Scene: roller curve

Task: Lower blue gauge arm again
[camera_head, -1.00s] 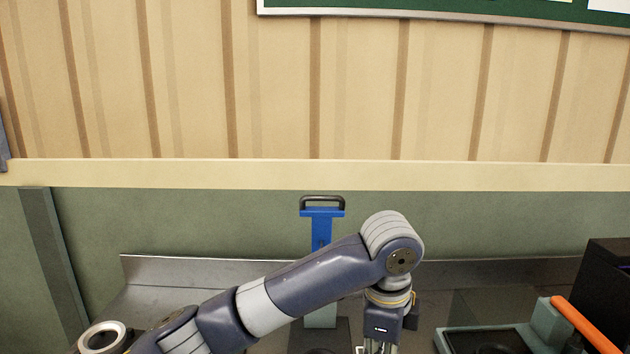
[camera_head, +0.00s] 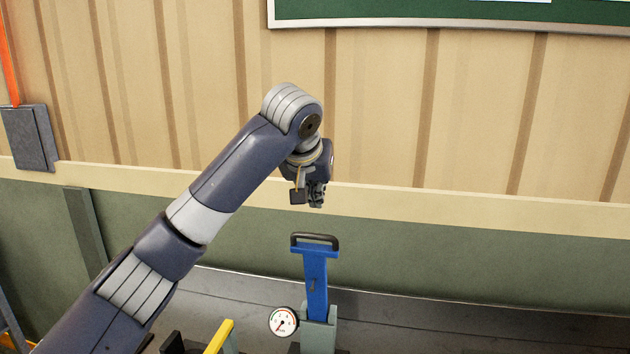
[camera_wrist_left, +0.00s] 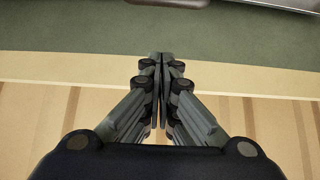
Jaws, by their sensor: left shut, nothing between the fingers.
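The blue gauge arm (camera_head: 315,281) stands nearly upright, with a black handle (camera_head: 315,243) across its top and a grey-green bracket (camera_head: 318,330) at its foot. A round white dial gauge (camera_head: 283,322) sits just left of the bracket. My left gripper (camera_head: 316,203) is above the handle, apart from it, with its fingers shut and empty. In the left wrist view the closed fingertips (camera_wrist_left: 161,58) meet, and a dark grey edge, possibly the handle, shows at the top. My right gripper is out of view.
A steel bench (camera_head: 420,322) with a raised back edge runs along the green and beige wall. A yellow part (camera_head: 219,337) stands left of the gauge. A grey box (camera_head: 29,138) hangs on the wall at left. The air right of the blue arm is clear.

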